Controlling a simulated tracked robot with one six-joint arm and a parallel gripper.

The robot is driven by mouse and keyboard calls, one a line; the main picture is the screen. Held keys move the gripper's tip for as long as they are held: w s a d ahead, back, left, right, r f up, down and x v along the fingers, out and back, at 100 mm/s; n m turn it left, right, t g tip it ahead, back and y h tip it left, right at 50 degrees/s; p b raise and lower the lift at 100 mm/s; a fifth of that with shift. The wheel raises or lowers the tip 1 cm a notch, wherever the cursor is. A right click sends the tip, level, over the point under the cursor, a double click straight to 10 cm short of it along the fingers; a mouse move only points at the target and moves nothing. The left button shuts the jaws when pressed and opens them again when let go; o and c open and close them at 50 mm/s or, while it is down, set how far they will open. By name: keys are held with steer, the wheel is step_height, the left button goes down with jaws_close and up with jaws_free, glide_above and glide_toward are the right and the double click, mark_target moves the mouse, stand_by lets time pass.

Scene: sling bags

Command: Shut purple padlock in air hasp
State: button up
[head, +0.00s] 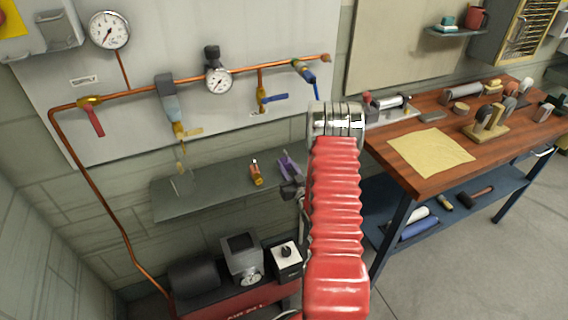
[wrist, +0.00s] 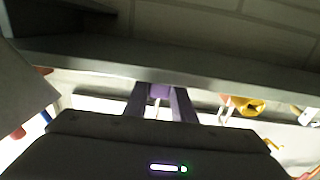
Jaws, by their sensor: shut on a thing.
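The purple padlock (head: 289,166) is at the right part of the grey wall shelf in the head view. My gripper (head: 292,190) is a dark shape at its near side, partly hidden behind my red arm sleeve. In the wrist view the purple padlock (wrist: 160,91) sits between the two fingers of my gripper (wrist: 159,100), which are shut on it. Whether it touches the shelf is unclear. A yellow fitting (head: 180,130) with a thin hanging piece below is on the pipe's left valve; I cannot tell if this is the air hasp.
An orange padlock-like piece (head: 256,173) lies on the shelf (head: 215,190), left of the purple padlock. Copper pipe (head: 140,92) with gauges and valves runs above. A compressor (head: 235,300) stands below. A wooden workbench (head: 400,168) is at right.

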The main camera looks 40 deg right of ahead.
jaws_close()
steer(key=shift+r, duration=2.5)
